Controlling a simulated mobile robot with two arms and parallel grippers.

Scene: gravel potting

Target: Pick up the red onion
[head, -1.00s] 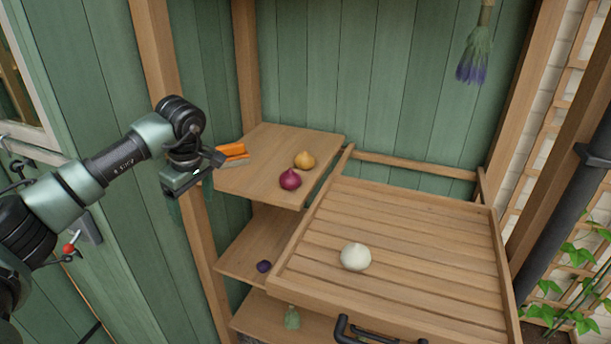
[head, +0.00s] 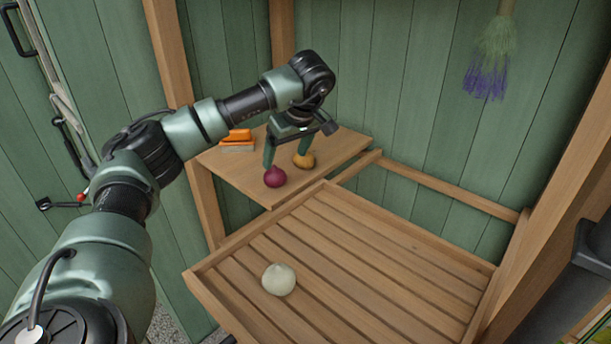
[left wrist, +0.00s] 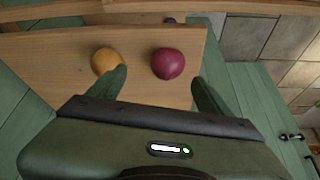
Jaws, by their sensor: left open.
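The red onion (head: 275,177) is round and purple-red and sits on the wooden side shelf (head: 240,180), near its front edge. My left gripper (head: 286,152) is above the shelf, pointing down, with its fingers apart and nothing held. In the left wrist view, the red onion (left wrist: 167,64) shows between the two fingers (left wrist: 159,88) and beyond their tips. The yellow onion (head: 304,160) sits beside the red one. It also shows in the left wrist view (left wrist: 104,61), close to the left finger, which overlaps part of it. My right gripper is not in view.
An orange and grey object (head: 238,137) lies at the shelf's back left. A white onion (head: 279,279) sits on the slatted wooden tray (head: 380,270), which is otherwise clear. A wooden post (head: 180,90) stands left of the shelf. Lavender (head: 488,60) hangs at upper right.

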